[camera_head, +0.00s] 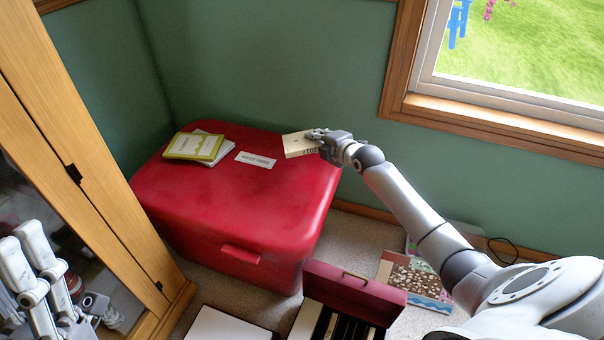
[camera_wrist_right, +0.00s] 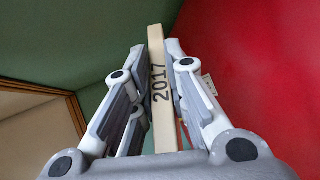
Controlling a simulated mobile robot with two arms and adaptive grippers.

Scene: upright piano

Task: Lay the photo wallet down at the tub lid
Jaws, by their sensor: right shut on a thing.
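The photo wallet (camera_head: 299,144) is a cream, flat block with "2017" on its spine. My right gripper (camera_head: 322,140) is shut on it at the back right of the tub lid, and I cannot tell whether it touches the lid. In the right wrist view the wallet (camera_wrist_right: 160,90) stands between the two fingers of my right gripper (camera_wrist_right: 158,85). The red tub lid (camera_head: 230,200) is broad, and it fills the right of the wrist view (camera_wrist_right: 260,70). My left gripper (camera_head: 95,308) is low at the left, in front of the glass cabinet; its jaw state is unclear.
Green and white booklets (camera_head: 195,147) lie at the lid's back left, beside a white printed label (camera_head: 255,160). The lid's middle and front are bare. A wooden cabinet (camera_head: 90,190) stands left. The window sill (camera_head: 500,120) is right. A dark red case (camera_head: 353,292) stands in front.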

